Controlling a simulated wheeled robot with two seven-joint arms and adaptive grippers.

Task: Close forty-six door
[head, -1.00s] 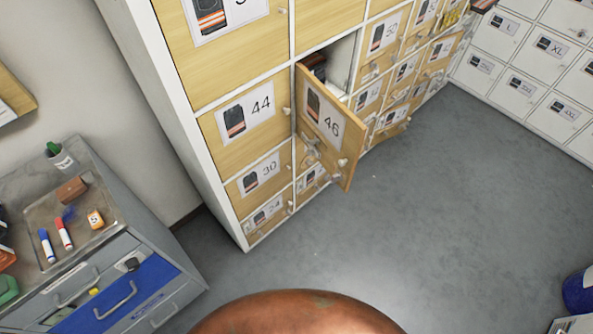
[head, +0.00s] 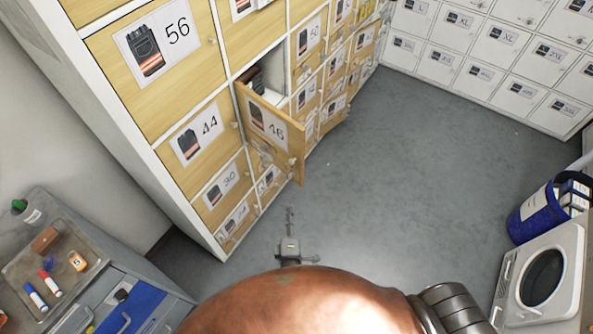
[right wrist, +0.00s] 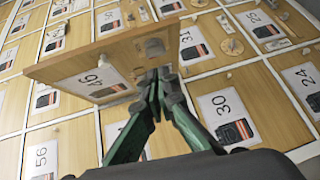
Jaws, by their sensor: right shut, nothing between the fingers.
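The forty-six door (head: 283,141) is a light wood panel with a glove picture and the number 46. It stands open, swung out from its compartment (head: 272,75), where dark folded items partly show. In the right wrist view the same door (right wrist: 65,70) juts out from the locker front, its label upside down. My right gripper (head: 289,211) shows in the head view below the door, over the floor. In the right wrist view its green-sided fingers (right wrist: 160,75) are shut and empty, close to the door; I cannot tell whether they touch it. My left gripper is not in view.
Doors 44 (head: 199,136) and 30 (head: 222,185) beside it are closed. A drawer cabinet (head: 120,270) with markers on top stands at left. White lockers (head: 480,70) line the back. A blue bin (head: 533,217) and a white machine (head: 540,280) stand right. The middle floor is clear.

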